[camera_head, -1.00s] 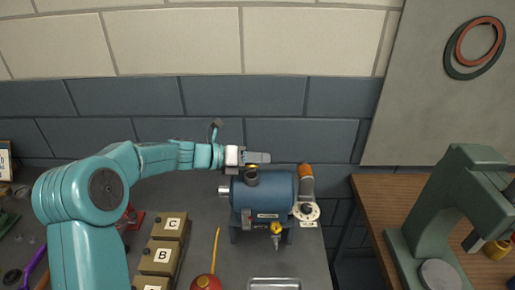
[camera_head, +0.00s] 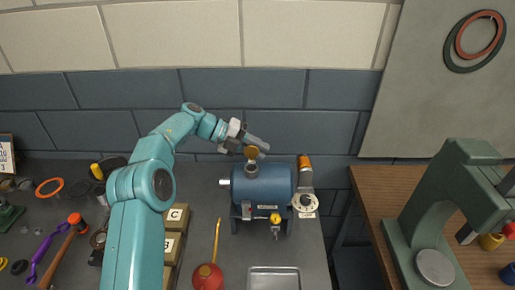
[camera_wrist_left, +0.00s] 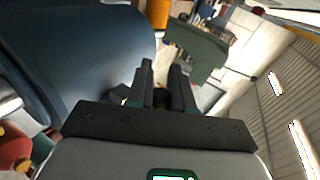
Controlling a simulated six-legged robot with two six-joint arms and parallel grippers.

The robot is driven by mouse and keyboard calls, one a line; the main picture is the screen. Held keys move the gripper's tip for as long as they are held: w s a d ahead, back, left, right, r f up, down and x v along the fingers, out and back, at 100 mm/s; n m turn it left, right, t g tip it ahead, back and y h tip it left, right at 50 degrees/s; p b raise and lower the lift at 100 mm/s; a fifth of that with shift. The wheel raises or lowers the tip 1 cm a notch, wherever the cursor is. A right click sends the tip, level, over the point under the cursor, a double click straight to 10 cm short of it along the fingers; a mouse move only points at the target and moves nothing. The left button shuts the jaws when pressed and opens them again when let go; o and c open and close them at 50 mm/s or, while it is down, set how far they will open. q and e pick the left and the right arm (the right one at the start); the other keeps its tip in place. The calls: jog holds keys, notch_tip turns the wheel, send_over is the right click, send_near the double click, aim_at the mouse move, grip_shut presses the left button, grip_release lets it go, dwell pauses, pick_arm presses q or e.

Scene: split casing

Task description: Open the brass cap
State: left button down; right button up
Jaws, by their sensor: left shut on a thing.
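The brass cap (camera_head: 251,152) shows as a yellowish disc just above the short dark neck (camera_head: 252,170) on top of the blue tank (camera_head: 270,185). I cannot tell whether its edge touches the neck. My left gripper (camera_head: 253,143) is shut on the cap, its fingers tilted down to the right. In the left wrist view, the fingers (camera_wrist_left: 163,85) stand beside the blue tank (camera_wrist_left: 90,50), and the cap is not clearly visible between them. My right gripper is in neither view.
Lettered boxes (camera_head: 172,245), a red oil can (camera_head: 207,277) and a metal tray (camera_head: 273,280) lie in front. A green press (camera_head: 445,200) stands right.

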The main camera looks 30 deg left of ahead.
pick_arm(q)
jog(key=shift+w+a+f+n+g+h, duration=0.1)
jog(key=shift+w+f+n+g+h, duration=0.1)
jog(key=shift+n+g+h, duration=0.3)
dwell(0.4)
jog(key=c, duration=1)
grip_release()
